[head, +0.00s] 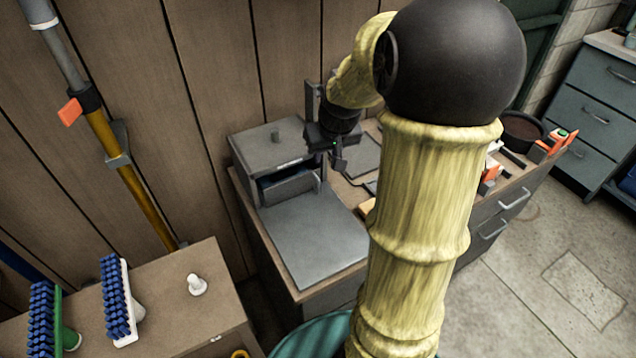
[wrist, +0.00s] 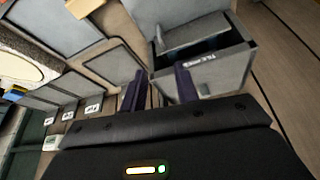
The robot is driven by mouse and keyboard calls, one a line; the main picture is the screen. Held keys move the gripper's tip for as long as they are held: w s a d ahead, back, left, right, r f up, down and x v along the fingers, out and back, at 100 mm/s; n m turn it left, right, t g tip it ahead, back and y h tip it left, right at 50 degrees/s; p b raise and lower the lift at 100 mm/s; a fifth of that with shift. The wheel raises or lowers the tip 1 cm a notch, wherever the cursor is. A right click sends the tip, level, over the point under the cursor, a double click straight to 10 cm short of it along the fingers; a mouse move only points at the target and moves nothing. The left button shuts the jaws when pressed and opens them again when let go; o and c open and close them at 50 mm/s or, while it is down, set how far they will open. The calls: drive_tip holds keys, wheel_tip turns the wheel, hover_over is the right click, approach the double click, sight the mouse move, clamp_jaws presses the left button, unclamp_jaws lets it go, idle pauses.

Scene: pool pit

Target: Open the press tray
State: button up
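My gripper (head: 330,147) is beside the press's right side in the head view. In the wrist view its two dark purple fingers (wrist: 160,88) are apart with nothing between them. The right finger overlaps the box's edge; I cannot tell if it touches.
A flat grey plate (head: 310,240) lies before the press on the bench. Thin grey frames (wrist: 110,70) and several labelled grey blocks lie to the right of the press. A lower bench (head: 190,325) holds blue-bristled brushes.

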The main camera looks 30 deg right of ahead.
sight(319, 181)
drive_tip(key=b+x, duration=0.2)
drive_tip(key=x, duration=1.5)
drive_tip(key=shift+f+b, duration=0.25)
drive_tip(key=shift+b, duration=0.1)
clamp_jaws()
